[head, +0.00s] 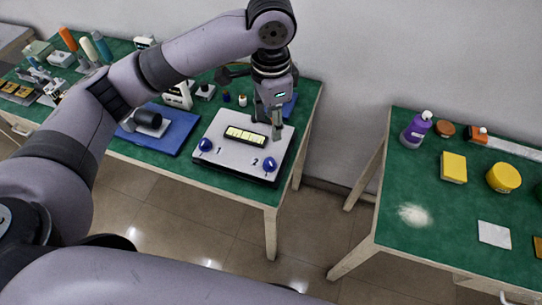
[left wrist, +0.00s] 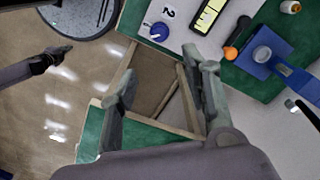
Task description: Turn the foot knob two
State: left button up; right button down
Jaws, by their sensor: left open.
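A pale panel (head: 217,158) with a lit yellow display (head: 246,136) sits at the table's right end. Blue knob 2 (head: 270,163) is at its front right corner and blue knob 1 (head: 205,145) at its front left. Knob 2 also shows in the left wrist view (left wrist: 158,31), beside its printed label. My left gripper (head: 268,128) is over the panel's right side, behind knob 2, apart from it. Its fingers (left wrist: 163,90) are spread and empty in the left wrist view. A dark gripper, seemingly my right (left wrist: 54,58), shows over the floor; its jaw state is unclear.
A blue tray (head: 185,135) with a dark cylinder lies left of the panel. An orange-tipped item and a blue holder (left wrist: 265,60) stand near the left fingers.

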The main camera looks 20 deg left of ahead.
aim_at(271, 161)
pick_arm(q)
notch_tip(271, 161, down, 15)
jog(key=shift+p, duration=0.35)
jog(key=shift+c, duration=0.3)
grip_shut()
